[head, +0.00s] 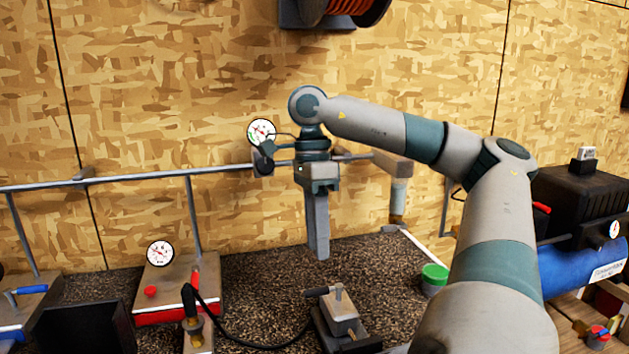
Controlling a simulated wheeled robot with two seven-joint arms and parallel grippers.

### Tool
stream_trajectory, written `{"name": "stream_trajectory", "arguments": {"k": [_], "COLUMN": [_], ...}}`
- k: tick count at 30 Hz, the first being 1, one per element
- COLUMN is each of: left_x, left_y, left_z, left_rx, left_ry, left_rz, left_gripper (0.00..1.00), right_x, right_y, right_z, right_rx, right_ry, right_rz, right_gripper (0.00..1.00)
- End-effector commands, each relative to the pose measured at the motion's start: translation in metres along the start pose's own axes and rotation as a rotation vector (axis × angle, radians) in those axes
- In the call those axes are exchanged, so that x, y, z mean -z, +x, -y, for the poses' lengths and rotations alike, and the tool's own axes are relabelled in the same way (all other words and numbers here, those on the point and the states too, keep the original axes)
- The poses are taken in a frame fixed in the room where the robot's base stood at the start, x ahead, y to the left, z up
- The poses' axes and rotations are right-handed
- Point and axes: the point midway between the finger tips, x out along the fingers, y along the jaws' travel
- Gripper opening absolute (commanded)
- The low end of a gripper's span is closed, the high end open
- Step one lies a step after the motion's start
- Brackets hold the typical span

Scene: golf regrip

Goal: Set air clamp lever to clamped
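My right gripper (318,256) points straight down in the middle of the head view, with its arm coming in from the lower right. Its fingers show close together, almost in line, so any gap is hard to see. Nothing shows at their tips. Below them, apart, stands a small grey block device (342,318) on a dark base with a short lever-like handle (318,291) on top. I cannot tell for sure whether this is the air clamp lever, or its setting. My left gripper is out of view.
A grey bar (120,178) runs across behind my gripper on posts. A red-based unit (180,290) with a gauge (160,253) stands left. A black hose (250,345) curves along the bench. A green-lidded jar (435,275) and blue compressor (580,278) are right. Speckled bench mat (262,280) is bare between.

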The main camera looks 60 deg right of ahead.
Motion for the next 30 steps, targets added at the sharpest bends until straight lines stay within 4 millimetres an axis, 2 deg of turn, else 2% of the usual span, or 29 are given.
{"name": "stream_trajectory", "arguments": {"k": [7, 12, 16, 21, 30], "left_x": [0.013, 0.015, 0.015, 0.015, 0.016], "left_y": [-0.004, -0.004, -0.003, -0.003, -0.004], "left_z": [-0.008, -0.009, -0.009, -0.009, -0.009], "left_rx": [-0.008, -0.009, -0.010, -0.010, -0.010], "left_ry": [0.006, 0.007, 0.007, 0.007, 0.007], "left_rz": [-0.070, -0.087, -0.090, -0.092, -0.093], "left_gripper": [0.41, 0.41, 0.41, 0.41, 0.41], "right_x": [0.000, 0.000, 0.000, 0.000, 0.000], "right_y": [-0.040, -0.068, -0.083, -0.093, -0.094], "right_z": [0.000, 0.000, 0.001, 0.000, 0.000], "right_rx": [0.001, 0.003, 0.003, 0.002, 0.002], "right_ry": [0.001, 0.002, 0.002, 0.000, -0.001], "right_rz": [-0.003, -0.002, -0.001, 0.000, 0.001], "right_gripper": [0.32, 0.32, 0.32, 0.32, 0.32]}}
